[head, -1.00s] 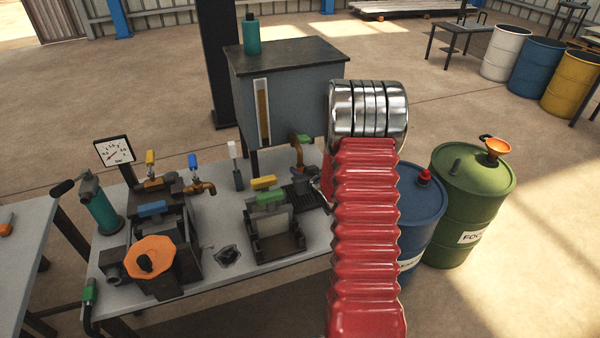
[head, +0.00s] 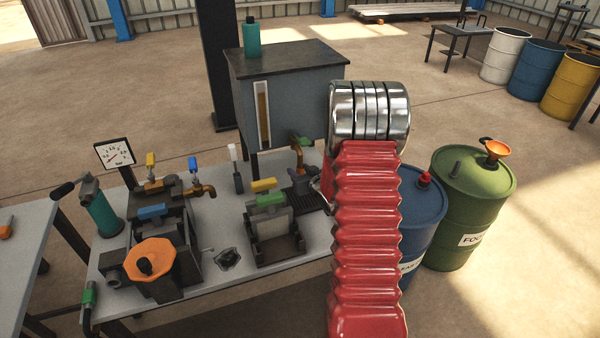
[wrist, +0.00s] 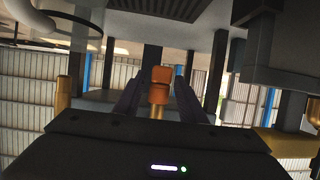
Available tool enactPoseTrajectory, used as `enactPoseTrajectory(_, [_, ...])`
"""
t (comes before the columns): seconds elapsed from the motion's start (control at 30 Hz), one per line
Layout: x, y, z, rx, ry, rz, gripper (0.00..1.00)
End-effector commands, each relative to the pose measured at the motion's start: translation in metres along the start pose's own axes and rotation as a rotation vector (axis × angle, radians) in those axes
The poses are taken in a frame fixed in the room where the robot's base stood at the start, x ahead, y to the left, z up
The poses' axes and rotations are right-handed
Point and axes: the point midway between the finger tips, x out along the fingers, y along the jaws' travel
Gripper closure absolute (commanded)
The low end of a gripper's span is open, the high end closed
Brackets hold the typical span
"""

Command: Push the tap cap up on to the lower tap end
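The brass tap (head: 299,157) hangs from the lower front of the grey tank, just left of my red arm in the head view. The dark end of my gripper (head: 300,182) shows just under it, partly hidden by my arm. In the wrist view the orange tap cap (wrist: 162,77) is between the two dark fingers of my gripper (wrist: 160,84), which appear closed on its sides. A narrow brass-coloured part (wrist: 158,97) lines up with the cap. Whether the cap touches the tap end is not clear.
A dark slotted tray (head: 313,199) lies on the bench under the tap; its slots show in the wrist view (wrist: 160,8). A vice-like fixture (head: 275,235) stands to its left. The grey tank (head: 290,95) is behind. Blue (head: 422,210) and green (head: 470,205) drums stand right.

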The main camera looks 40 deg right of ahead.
Motion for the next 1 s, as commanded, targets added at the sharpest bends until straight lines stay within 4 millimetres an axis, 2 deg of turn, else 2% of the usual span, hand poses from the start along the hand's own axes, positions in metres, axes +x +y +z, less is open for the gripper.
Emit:
enactPoseTrajectory(0.1, [0.0,0.0,0.001,0.0,-0.001,0.0,0.56])
enactPoseTrajectory(0.47, [-0.005,0.0,0.002,0.001,-0.003,0.001,0.56])
enactPoseTrajectory(0.67, [-0.025,0.001,0.001,0.001,-0.002,0.002,0.56])
enactPoseTrajectory(1.0, [-0.077,0.001,0.001,0.001,-0.001,0.002,0.56])
